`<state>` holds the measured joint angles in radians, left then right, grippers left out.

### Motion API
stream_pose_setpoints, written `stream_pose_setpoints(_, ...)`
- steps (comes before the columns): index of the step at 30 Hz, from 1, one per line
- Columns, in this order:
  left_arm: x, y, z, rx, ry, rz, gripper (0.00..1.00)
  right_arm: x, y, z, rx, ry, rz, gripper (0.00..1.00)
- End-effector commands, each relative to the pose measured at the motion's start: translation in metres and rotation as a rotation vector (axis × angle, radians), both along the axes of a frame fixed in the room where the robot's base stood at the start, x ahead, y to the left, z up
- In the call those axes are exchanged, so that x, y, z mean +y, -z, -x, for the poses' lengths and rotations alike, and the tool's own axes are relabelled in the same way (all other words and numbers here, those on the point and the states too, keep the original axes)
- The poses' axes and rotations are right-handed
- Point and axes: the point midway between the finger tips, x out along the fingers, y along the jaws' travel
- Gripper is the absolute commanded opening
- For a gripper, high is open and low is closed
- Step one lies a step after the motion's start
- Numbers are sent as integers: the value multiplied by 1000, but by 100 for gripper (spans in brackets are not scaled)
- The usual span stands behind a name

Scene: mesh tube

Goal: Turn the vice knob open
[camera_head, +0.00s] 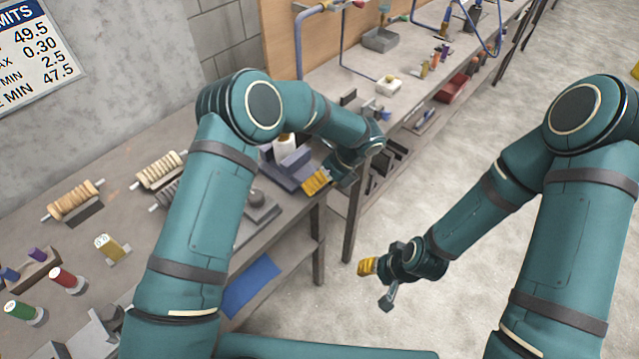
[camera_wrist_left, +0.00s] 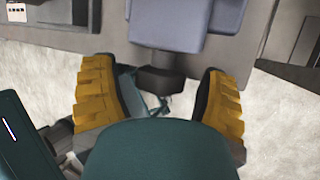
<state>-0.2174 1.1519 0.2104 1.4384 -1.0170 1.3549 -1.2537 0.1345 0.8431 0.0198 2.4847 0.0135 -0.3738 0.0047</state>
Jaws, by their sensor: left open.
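The vice (camera_head: 291,172) is a blue-grey block on the workbench edge, partly hidden by my left arm in the head view. In the left wrist view the vice body (camera_wrist_left: 172,22) fills the top middle. Its dark knob (camera_wrist_left: 160,80) sticks out from the vice towards my gripper. My left gripper (camera_head: 315,181) is at the front of the vice. In the left wrist view my left gripper (camera_wrist_left: 163,95) is open, with one yellow finger on each side of the knob and gaps between. My right gripper (camera_head: 370,275) hangs over the floor, away from the bench; its finger opening is unclear.
The workbench (camera_head: 125,200) holds wooden spools (camera_head: 75,201), small coloured rolls (camera_head: 67,279) and a grey block device (camera_head: 262,206). A second bench (camera_head: 330,83) stands behind with a red bin (camera_head: 452,88). The floor (camera_head: 440,170) beside the benches is clear.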

Motion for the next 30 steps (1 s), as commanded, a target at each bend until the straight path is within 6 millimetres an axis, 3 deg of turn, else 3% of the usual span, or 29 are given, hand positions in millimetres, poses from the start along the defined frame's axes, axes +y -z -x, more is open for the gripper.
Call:
stream_pose_setpoints(8,1,1,0,0,0,0,75,0,0,0,0,0,0,47)
stream_pose_setpoints(12,0,1,0,0,0,0,26,0,0,0,0,0,0,47)
stream_pose_setpoints(14,0,1,0,0,0,0,6,0,0,0,0,0,0,47)
stream_pose_setpoints(23,1,1,0,-20,1,13,6,0,3,0,0,0,0,47)
stream_pose_setpoints(30,2,2,1,-118,2,83,6,1,16,0,0,0,2,47)
